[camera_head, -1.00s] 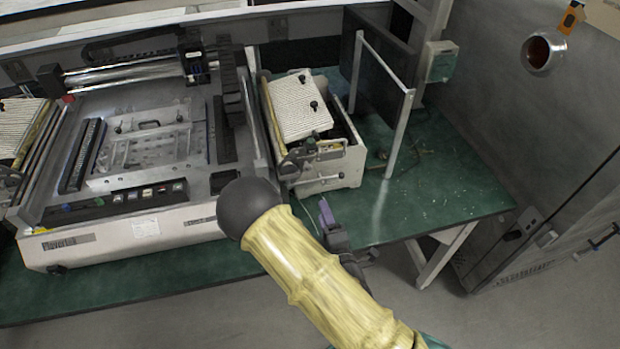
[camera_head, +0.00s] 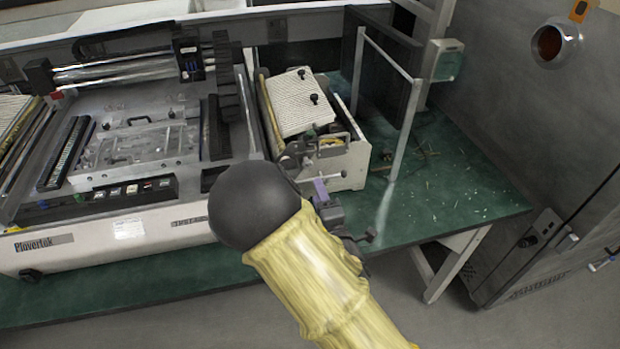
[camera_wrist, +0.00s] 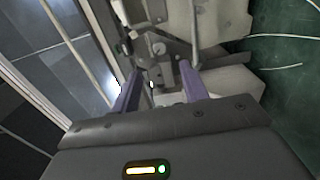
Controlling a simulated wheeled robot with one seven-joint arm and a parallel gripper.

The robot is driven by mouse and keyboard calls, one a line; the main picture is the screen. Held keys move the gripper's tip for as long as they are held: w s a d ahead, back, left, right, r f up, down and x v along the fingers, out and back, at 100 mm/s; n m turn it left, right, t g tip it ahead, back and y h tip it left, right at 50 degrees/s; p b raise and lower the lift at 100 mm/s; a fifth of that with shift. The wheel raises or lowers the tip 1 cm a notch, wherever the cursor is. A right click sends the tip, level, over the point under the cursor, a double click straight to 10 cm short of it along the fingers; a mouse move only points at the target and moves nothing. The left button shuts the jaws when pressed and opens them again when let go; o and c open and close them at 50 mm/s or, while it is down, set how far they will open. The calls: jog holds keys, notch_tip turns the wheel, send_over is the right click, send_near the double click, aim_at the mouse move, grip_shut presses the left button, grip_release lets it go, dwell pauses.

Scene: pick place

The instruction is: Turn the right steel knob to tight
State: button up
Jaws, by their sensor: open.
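My gripper (camera_head: 321,190), with purple fingers, is partly hidden behind my arm, at the front of a small off-white machine (camera_head: 352,168) on the green bench. In the wrist view my gripper (camera_wrist: 160,90) is open, with its fingers apart. Between and beyond the fingertips is grey metal hardware with a small round steel knob (camera_wrist: 158,48). I cannot tell from the view whether the fingers touch it, or whether it is the right knob. The head view shows steel clamp hardware (camera_head: 328,147) at the machine's front. The knob's tightness cannot be seen.
A large machine (camera_head: 60,250) with a button panel fills the bench to the left. An upright metal frame (camera_head: 402,130) stands to the right. The green bench (camera_head: 460,190) is mostly clear there. A grey cabinet (camera_head: 520,130) stands beyond.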

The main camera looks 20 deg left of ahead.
aim_at(308, 166)
jog(key=p+x, duration=0.1)
jog(key=x, duration=0.8)
jog(key=c, duration=0.9)
